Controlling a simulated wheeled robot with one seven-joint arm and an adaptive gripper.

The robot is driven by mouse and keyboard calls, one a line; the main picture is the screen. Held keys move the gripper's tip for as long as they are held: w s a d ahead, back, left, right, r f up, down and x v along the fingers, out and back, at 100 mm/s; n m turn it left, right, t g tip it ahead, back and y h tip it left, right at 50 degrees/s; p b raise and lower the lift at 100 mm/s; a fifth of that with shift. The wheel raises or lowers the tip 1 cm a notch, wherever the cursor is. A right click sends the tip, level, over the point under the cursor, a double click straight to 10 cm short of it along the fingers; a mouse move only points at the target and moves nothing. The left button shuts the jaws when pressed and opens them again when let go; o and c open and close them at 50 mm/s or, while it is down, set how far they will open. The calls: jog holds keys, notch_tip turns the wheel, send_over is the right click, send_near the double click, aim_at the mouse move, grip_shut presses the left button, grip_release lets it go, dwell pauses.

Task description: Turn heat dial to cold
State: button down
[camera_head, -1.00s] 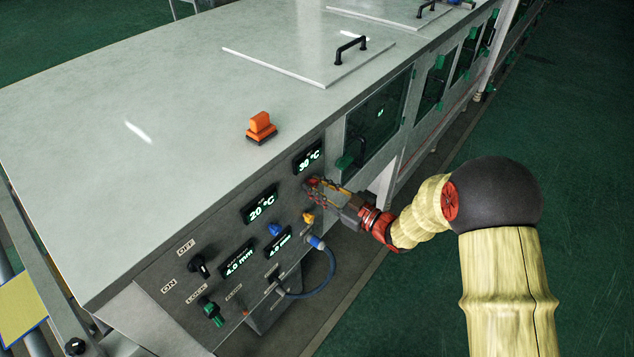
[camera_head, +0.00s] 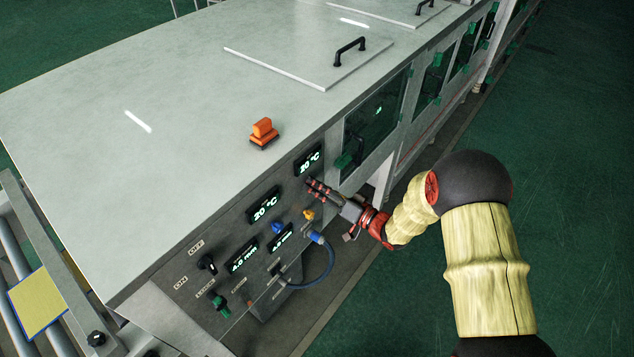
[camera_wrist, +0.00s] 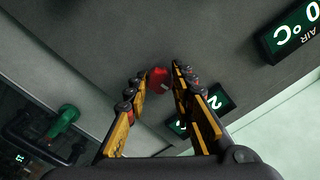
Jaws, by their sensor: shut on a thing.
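The heat dial, a small red knob (camera_wrist: 158,80), sits on the grey panel between my fingertips in the wrist view. My gripper (camera_head: 313,184) reaches the panel's right end, just below the upper right temperature display (camera_head: 309,160), and is shut on the red knob. In the wrist view my gripper (camera_wrist: 160,74) has one finger on each side of the knob.
Another display (camera_head: 263,208) reads 20 °C. A blue knob (camera_head: 278,228) and a yellow knob (camera_head: 308,214) are close below my fingers. A blue plug and cable (camera_head: 331,265) hang below. A black switch (camera_head: 207,264) and green knob (camera_head: 219,304) are further left. A green-handled door (camera_head: 345,160) is to the right.

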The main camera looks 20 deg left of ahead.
jog(key=shift+m+p, duration=0.5)
jog(key=shift+m, duration=0.6)
jog(key=c, duration=1.5)
grip_release()
jog(key=v, duration=1.2)
